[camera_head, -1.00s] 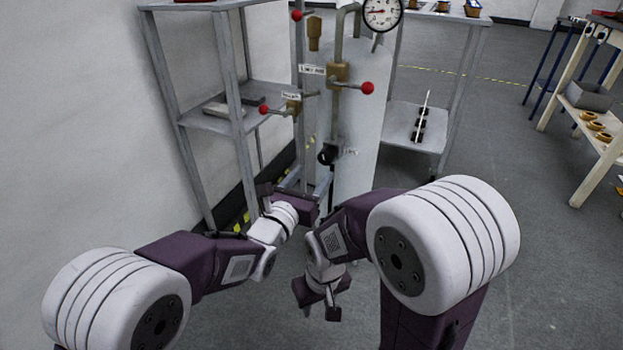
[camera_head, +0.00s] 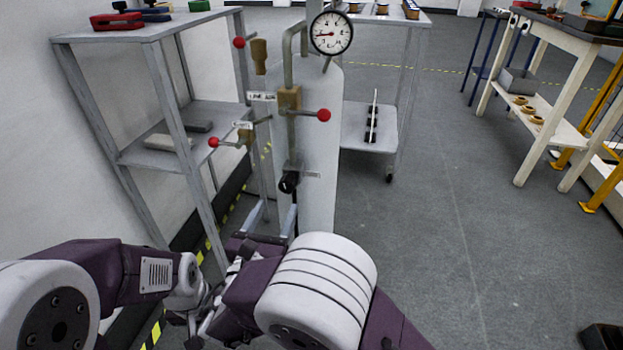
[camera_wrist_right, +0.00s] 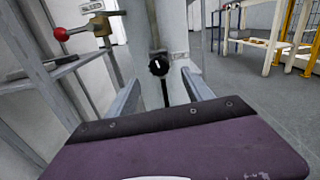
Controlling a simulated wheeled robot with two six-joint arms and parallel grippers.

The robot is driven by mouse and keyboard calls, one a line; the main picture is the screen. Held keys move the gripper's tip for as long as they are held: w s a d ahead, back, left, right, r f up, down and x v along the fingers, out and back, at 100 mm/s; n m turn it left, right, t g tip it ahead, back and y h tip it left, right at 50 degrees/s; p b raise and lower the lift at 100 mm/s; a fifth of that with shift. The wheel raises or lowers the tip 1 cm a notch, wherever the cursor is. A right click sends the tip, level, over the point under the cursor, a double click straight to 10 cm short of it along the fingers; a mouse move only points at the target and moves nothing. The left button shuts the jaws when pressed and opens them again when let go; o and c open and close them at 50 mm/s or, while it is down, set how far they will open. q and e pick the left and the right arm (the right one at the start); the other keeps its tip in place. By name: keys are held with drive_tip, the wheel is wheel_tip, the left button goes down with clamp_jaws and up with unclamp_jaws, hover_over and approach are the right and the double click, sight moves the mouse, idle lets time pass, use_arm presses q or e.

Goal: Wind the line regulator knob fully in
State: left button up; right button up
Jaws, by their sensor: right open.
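The black regulator knob (camera_head: 289,182) sits low on the brass and grey pipework in front of the pale cylinder (camera_head: 318,140). In the right wrist view the knob (camera_wrist_right: 158,67) faces me, with a white mark on its front. My right gripper (camera_head: 273,213) is open and empty, just below the knob in the head view. Its two grey fingers (camera_wrist_right: 163,82) point toward the knob, which shows beyond and between their tips, apart from them. My left gripper (camera_head: 195,335) is low at the left, partly hidden, and its jaws are unclear.
Red-balled valve levers (camera_head: 324,115) stick out above the knob, with another (camera_head: 214,142) to the left. A round gauge (camera_head: 331,32) tops the pipework. A grey shelf rack (camera_head: 140,30) stands close on the left.

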sight(286, 188)
drive_tip(key=b+x, duration=0.1)
drive_tip(key=x, duration=0.8)
drive_tip(key=shift+a+b, duration=0.1)
drive_tip(key=shift+b, duration=0.2)
clamp_jaws()
drive_tip(key=shift+f+m+b, duration=0.2)
drive_tip(key=shift+m+b, duration=0.6)
drive_tip(key=shift+m, duration=0.4)
drive_tip(key=shift+r+m, duration=0.1)
drive_tip(key=shift+m, duration=0.3)
